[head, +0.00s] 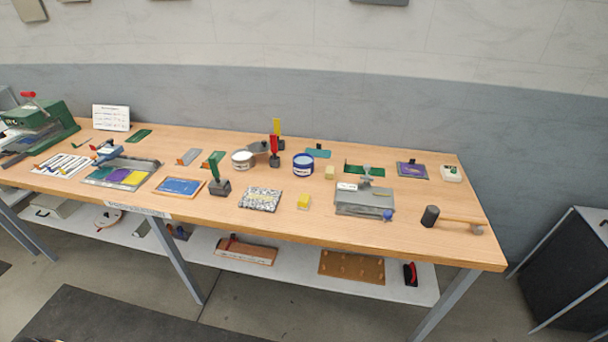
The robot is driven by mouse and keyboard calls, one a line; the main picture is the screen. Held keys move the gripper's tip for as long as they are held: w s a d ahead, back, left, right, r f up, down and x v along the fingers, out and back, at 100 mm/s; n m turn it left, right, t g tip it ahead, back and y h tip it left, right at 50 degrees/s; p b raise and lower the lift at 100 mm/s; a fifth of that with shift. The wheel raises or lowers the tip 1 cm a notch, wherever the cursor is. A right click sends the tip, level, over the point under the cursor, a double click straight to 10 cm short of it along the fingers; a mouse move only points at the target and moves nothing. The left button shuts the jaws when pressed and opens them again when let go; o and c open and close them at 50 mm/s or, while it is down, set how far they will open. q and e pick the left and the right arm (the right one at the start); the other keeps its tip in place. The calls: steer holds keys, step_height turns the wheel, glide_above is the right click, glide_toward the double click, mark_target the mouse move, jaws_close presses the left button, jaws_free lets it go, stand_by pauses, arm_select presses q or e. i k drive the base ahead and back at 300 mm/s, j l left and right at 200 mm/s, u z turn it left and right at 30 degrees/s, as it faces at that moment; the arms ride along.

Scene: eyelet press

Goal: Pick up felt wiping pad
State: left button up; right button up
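No item is plainly marked as the felt wiping pad. A flat speckled grey piece (259,199) with a yellowish patch lies near the middle front of the workbench (330,233); I cannot tell if it is the pad. A small yellow block (303,202) sits just right of it, and a paler yellow block (330,172) stands farther back. Neither of my grippers is in view, and nothing on the bench is being held.
A green press (47,124) stands at the far left. The front right bench strip is clear. A shelf (300,281) runs below.

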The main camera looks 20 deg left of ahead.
mark_target(304, 200)
steer(key=j+z, duration=0.4)
steer(key=j, duration=0.15)
steer(key=k+j+z, duration=0.15)
steer(key=j+z, duration=0.3)
steer(key=j, duration=0.1)
